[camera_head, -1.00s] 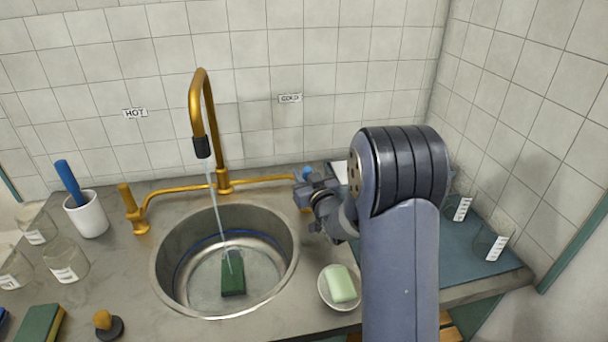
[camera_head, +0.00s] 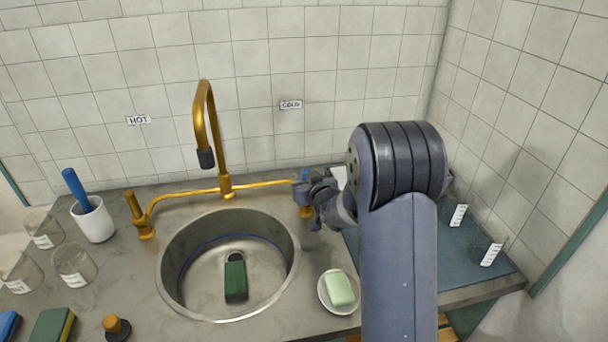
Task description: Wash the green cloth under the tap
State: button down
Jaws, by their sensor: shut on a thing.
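The green cloth (camera_head: 236,281), a dark green block-like shape, lies on the bottom of the round metal sink (camera_head: 172,258), just in front of the dark drain. The brass tap (camera_head: 205,120) arches over the sink, and no water runs from its black nozzle. My gripper (camera_head: 308,189) is at the cold-side valve, right of the spout under the COLD label (camera_head: 291,104). It is shut on the cold tap handle (camera_head: 304,175), whose blue top shows; the fingers are small and partly hidden by my arm. The hot-side handle (camera_head: 133,205) stands at the left.
A soap dish (camera_head: 325,301) with pale green soap sits right of the sink. A white cup (camera_head: 96,222) with a blue-handled tool, several glass beakers, sponges (camera_head: 50,325) and a dark stopper (camera_head: 117,329) stand left. More beakers stand on the blue mat (camera_head: 470,270).

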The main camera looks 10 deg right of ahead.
jog(key=c, duration=1.2)
grip_release()
jog(key=shift+c, duration=0.2)
jog(key=b+v, duration=0.1)
jog(key=v, duration=0.9)
jog(key=shift+s, duration=0.35)
jog(key=shift+w+r, duration=0.1)
jog(key=p+x, duration=0.1)
jog(key=x, duration=0.9)
jog(key=shift+w, duration=0.3)
jog(key=shift+f+b, duration=0.35)
jog(key=shift+b, duration=0.1)
jog(key=shift+s+r+t, duration=0.15)
jog(key=shift+r+t, duration=0.1)
jog(key=shift+t, duration=0.15)
